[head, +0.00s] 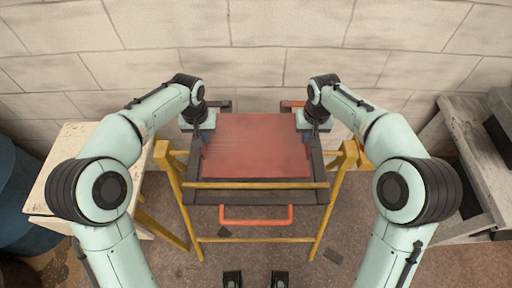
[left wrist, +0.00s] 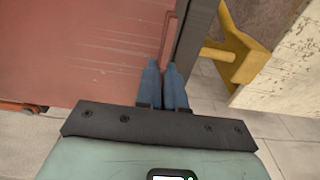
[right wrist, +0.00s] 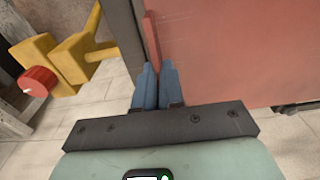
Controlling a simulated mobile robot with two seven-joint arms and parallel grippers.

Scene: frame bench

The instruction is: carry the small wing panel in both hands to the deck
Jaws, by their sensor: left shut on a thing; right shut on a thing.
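The small wing panel is a flat dull-red sheet (head: 256,150), lying level between my two grippers in the head view. It also fills much of the left wrist view (left wrist: 80,50) and the right wrist view (right wrist: 240,50). My left gripper (head: 206,138) is shut on its left edge, at a thin red lip. My right gripper (head: 306,136) is shut on its right edge in the same way. The panel is over a dark frame (head: 205,216) on a yellow stand (head: 175,195). I cannot tell whether it touches the frame. No part is clearly marked as the deck.
An orange-red handle (head: 256,221) sticks out at the frame's front. A pale table (head: 75,150) and a blue drum (head: 12,190) stand at left, a grey wooden bench (head: 465,150) at right. A block wall (head: 250,50) closes the back. Floor shows between them.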

